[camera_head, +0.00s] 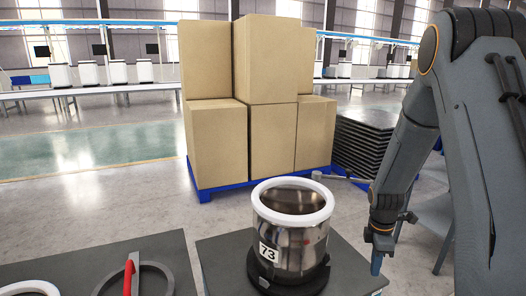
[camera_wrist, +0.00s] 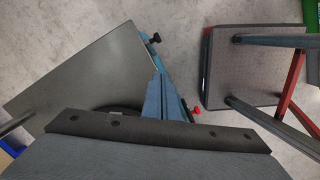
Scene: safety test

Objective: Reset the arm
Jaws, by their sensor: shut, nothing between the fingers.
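My arm comes in from the right side of the head view and hangs down. My gripper (camera_head: 377,258) points downward, empty and shut, to the right of a shiny metal pot (camera_head: 291,245) and clear of it. The pot has a white rim and a "73" label, and stands upright in a dark base on a grey tabletop (camera_head: 225,252). In the wrist view the blue-grey fingers (camera_wrist: 160,90) are together with nothing between them. A dark wrist plate hides the lower part of that view.
Cardboard boxes (camera_head: 268,75) are stacked on a blue pallet (camera_head: 207,190) behind the pot. Dark panels (camera_head: 362,145) are piled behind my arm. Another table (camera_head: 180,258) at left holds a red-handled ring (camera_head: 131,277). In the wrist view, a red-legged stand (camera_wrist: 243,75) is at right, with bare floor between.

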